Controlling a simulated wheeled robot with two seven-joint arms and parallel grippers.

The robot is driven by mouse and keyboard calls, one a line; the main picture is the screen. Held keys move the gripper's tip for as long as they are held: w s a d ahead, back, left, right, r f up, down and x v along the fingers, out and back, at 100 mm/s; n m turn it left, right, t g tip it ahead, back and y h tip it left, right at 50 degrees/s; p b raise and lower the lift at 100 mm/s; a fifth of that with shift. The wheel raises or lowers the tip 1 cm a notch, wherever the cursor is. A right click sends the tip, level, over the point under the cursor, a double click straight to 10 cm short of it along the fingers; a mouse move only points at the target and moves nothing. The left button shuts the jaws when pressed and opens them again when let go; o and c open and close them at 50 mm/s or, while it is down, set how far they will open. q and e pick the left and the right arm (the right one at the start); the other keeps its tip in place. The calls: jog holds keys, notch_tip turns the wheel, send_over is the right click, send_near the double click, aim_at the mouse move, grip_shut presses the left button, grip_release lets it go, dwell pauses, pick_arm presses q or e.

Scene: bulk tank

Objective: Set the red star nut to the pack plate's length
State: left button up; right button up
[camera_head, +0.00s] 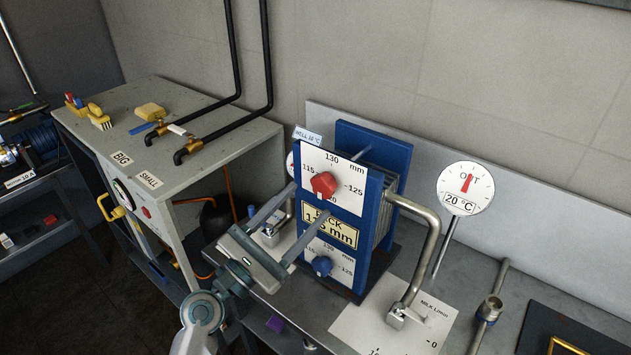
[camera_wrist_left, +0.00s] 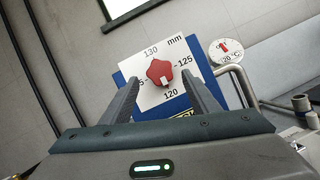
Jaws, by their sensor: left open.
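The red star nut (camera_head: 324,185) sits on a white dial plate at the upper front of the blue plate pack (camera_head: 372,146). The dial reads 130 at top, 125 right, 120 bottom and 115 left. In the left wrist view, the nut (camera_wrist_left: 159,72) has a white mark pointing down toward 120. The yellow pack plate (camera_head: 330,229) reads "PACK" and a length in mm; its middle digit is unclear. My left gripper (camera_head: 310,198) is open in front of the nut. In the wrist view its fingers (camera_wrist_left: 161,78) stand either side of the nut, with no clear contact.
A blue nut (camera_head: 321,266) with a similar dial sits below. A bent steel pipe (camera_head: 432,232) stands right of the pack, near a round 20 °C gauge (camera_head: 465,188). A grey cabinet (camera_head: 190,150) with pipes and valves stands left.

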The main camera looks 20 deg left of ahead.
aim_at(320, 189)
pick_arm(q)
jog(key=shift+p+x, duration=0.7)
jog(key=shift+x, duration=1.55)
jog(key=c, duration=1)
